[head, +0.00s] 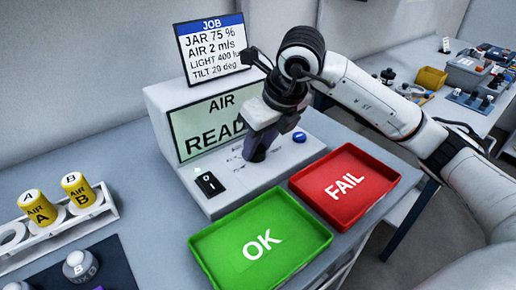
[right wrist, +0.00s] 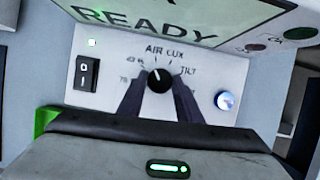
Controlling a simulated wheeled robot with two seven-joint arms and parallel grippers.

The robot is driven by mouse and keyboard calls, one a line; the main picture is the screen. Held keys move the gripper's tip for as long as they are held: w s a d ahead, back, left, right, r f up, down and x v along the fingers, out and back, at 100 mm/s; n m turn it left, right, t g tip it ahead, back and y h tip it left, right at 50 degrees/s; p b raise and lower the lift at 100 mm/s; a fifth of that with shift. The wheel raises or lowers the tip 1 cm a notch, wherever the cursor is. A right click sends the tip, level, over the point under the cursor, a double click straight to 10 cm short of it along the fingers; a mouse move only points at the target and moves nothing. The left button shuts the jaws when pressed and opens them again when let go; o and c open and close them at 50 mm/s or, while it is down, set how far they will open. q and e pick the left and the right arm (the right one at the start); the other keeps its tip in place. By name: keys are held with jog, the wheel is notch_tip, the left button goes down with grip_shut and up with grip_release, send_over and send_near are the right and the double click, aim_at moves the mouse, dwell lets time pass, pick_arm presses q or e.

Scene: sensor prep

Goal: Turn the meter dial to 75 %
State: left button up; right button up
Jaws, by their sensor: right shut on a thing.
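The meter (head: 165,120) is a white console on the table, with a screen reading AIR and READY in the head view. Its dial (right wrist: 158,80) is a round black knob on the panel in the right wrist view. The white pointer mark is up and slightly left, near the AIR label. Other labels include 75 at the lower left, LUX and TILT. My right gripper (head: 257,150) is shut on the dial, one dark finger on each side. In the head view the gripper hides the dial. My left gripper is not in view.
A black rocker switch (right wrist: 87,72) is left of the dial, and a blue button (right wrist: 227,100) right. A green OK tray (head: 225,245) and red FAIL tray (head: 320,205) lie before the meter. A job card (head: 212,48) stands on top. A rack (head: 60,228) holds yellow AIR jars.

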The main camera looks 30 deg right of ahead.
jog(key=n, duration=0.1)
jog(key=n+y+b, duration=0.1)
jog(key=shift+w+d+n, duration=0.1)
jog(key=shift+d+n, duration=0.1)
jog(key=shift+n, duration=0.2)
jog(key=n+g+y, duration=0.1)
jog(key=n, duration=0.2)
jog(key=shift+r+n, duration=0.1)
jog(key=shift+n, duration=0.2)
jog(key=n, duration=0.2)
jog(key=n+g+y, duration=0.1)
jog(key=n, duration=0.1)
jog(key=shift+w+d+p, duration=0.1)
jog(key=shift+w+p, duration=0.1)
jog(key=shift+p, duration=0.1)
jog(key=shift+n+g+y, duration=0.3)
jog(key=shift+n+g, duration=0.3)
jog(key=shift+n, duration=0.6)
jog(key=o, duration=1)
jog(key=shift+o, duration=0.2)
